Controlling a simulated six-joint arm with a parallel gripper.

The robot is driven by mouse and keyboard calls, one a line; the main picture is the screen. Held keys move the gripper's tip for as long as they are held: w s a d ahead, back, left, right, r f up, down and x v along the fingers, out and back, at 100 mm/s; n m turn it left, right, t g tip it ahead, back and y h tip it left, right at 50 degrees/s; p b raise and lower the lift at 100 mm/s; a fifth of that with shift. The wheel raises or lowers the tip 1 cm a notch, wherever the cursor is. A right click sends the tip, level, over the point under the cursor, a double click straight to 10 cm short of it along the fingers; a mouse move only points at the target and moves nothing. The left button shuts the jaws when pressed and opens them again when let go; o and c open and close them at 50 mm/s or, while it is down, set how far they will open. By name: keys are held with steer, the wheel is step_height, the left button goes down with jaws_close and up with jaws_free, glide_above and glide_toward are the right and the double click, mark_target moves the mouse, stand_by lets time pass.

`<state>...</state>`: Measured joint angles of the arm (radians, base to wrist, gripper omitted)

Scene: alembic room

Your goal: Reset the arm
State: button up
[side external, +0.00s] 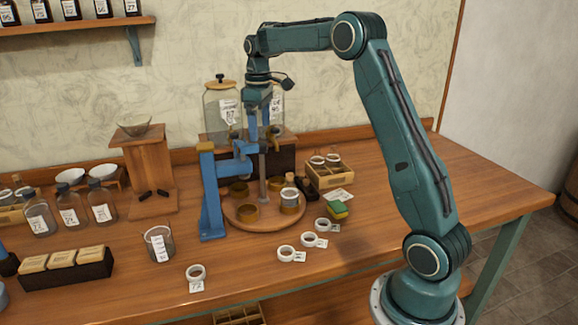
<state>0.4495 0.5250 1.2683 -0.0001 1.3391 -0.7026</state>
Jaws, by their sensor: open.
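My gripper (259,128) hangs from the teal arm, pointing down above a round wooden turntable (232,219) on the workbench. Its jaws are open and nothing shows between them. A large glass jar with a label (222,112) stands behind it, and another labelled jar is partly hidden by the gripper. A blue stand (210,195) rises at the left of the turntable, with its arm reaching in below my gripper. The exact gap between my fingers and this blue arm cannot be told.
Amber round dishes (247,212) sit on the turntable. White tagged rings (286,253) lie in front. A glass beaker (159,243), labelled bottles (70,208), a wooden stand (146,160) and a crate (330,177) stand around. The bench's right side is mostly clear.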

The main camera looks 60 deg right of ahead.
steer(key=s+a+r+m+t, duration=0.1)
steer(key=s+a+r, duration=0.3)
steer(key=s+a, duration=0.25)
steer(key=s+a+r+t, duration=0.2)
steer(key=s+a+r, duration=0.2)
steer(key=s+a, duration=0.3)
steer(key=s+a+f+m+t, duration=0.1)
steer(key=s+a, duration=0.3)
steer(key=s, duration=0.4)
steer(key=s+a+f+m+t, duration=0.1)
steer(key=s+a+f, duration=0.3)
steer(key=s, duration=0.3)
steer(key=shift+s+a+f+t, duration=0.3)
steer(key=shift+s+a+f, duration=0.05)
steer(key=shift+a, duration=0.25)
